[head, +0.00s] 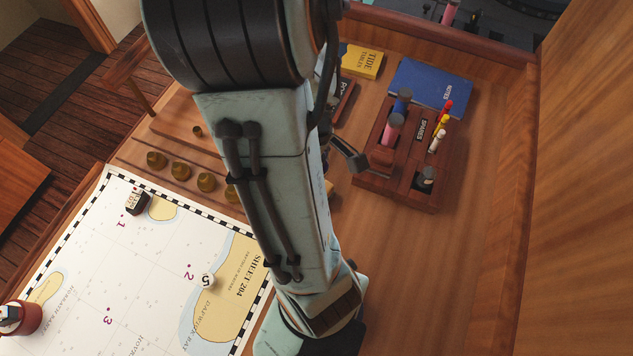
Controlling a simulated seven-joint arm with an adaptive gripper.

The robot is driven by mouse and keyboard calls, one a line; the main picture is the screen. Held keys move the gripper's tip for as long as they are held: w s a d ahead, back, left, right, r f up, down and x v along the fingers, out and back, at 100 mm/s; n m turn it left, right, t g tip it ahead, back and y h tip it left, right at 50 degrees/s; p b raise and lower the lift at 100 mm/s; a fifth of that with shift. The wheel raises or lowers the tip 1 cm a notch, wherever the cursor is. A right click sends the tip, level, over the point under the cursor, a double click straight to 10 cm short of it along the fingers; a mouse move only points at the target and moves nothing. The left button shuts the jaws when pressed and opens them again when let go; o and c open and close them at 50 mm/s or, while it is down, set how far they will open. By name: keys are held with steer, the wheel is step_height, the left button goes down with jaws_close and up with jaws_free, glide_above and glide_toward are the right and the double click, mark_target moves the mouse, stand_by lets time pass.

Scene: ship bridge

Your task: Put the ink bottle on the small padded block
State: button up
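A small dark bottle-like item with a pale label (137,202) stands on the chart at left; it may be the ink bottle, but I cannot be sure. Another small dark item with a grey top (426,178) sits in the near right compartment of the wooden rack. A reddish-brown, soft-edged block (381,160) at the rack's left side may be the padded block. My gripper (353,160) shows only as a dark finger with a grey tip, just left of that brown block. The rest of it is hidden behind my arm, so its opening and anything held are hidden.
The wooden rack (372,182) holds pink and blue cylinders and several pens. A blue notes book (432,84) and yellow tide tables (361,62) lie behind. Several brass knobs (181,171) line the chart's (145,270) far side.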

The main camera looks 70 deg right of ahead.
steer(key=f, duration=0.3)
steer(key=shift+s+d+f, duration=0.15)
steer(key=shift+s, duration=0.25)
steer(key=shift+w+f, duration=0.1)
steer(key=shift+f, duration=2.25)
steer(key=o, duration=1.2)
steer(key=shift+f, duration=0.15)
steer(key=shift+c, duration=0.2)
step_height(320, 180, up, 12)
steer(key=shift+r, duration=0.15)
